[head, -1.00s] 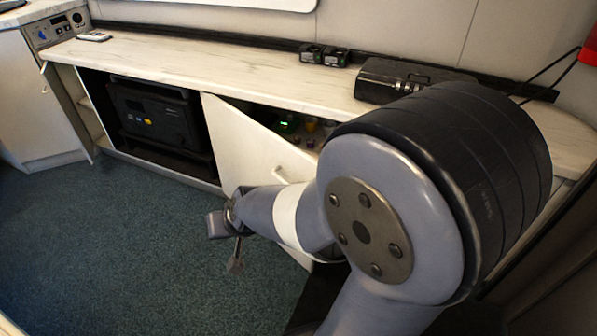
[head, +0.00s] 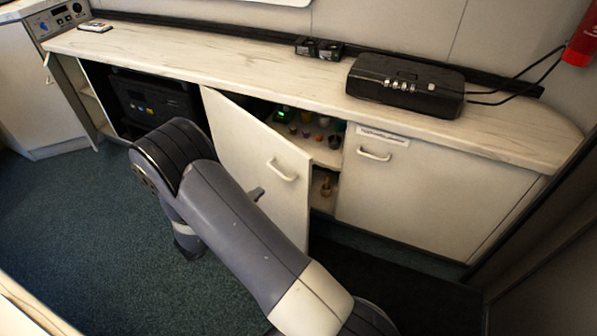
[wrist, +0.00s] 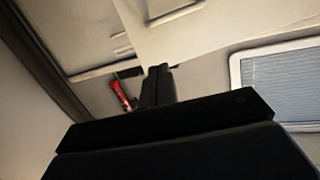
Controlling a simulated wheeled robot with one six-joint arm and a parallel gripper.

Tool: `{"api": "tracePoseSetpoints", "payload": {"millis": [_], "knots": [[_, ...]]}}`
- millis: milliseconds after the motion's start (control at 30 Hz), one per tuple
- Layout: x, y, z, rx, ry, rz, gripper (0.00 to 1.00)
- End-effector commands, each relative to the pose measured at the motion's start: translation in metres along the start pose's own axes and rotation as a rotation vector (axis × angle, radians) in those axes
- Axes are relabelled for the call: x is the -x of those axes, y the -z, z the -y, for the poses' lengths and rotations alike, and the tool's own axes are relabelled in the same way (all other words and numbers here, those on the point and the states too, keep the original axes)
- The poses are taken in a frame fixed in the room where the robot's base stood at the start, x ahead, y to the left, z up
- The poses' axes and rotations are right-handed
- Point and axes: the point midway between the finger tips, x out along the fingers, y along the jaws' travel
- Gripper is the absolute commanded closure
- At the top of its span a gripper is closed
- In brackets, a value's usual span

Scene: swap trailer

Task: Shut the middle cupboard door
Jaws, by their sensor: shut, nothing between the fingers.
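The middle cupboard door (head: 240,145) is white and stands ajar, swung out from the cupboard front in the head view. Its pale handle (head: 282,171) is on the outer face near the free edge. The shelves behind it show through the gap at its right. My arm crosses in front of the door's lower left part and hides some of it. In the head view my gripper is mostly hidden by the arm; a small grey tip shows just below the handle, and I cannot tell if it touches the door. In the wrist view my gripper (wrist: 158,70) has its dark fingers together and empty.
The right cupboard door (head: 405,195) is shut. An open bay at left holds a dark unit (head: 155,100). Small items stand on the shelf (head: 325,152) behind the ajar door. A black case (head: 405,85) lies on the worktop (head: 215,65). The floor at left is clear.

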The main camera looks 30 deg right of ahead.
Motion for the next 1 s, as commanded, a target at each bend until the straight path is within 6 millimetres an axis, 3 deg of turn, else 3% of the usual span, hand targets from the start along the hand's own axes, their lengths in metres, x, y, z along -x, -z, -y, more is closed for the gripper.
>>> {"api": "tracePoseSetpoints", "payload": {"millis": [200, 367, 800, 1000], "knots": [[0.008, 0.0, -0.022, 0.052, -0.108, -0.102, 1.0], [-0.004, 0.001, -0.025, 0.054, -0.119, -0.108, 1.0], [-0.089, 0.01, -0.035, 0.052, -0.119, -0.107, 1.0], [-0.117, 0.013, -0.037, 0.052, -0.115, -0.106, 1.0]]}}
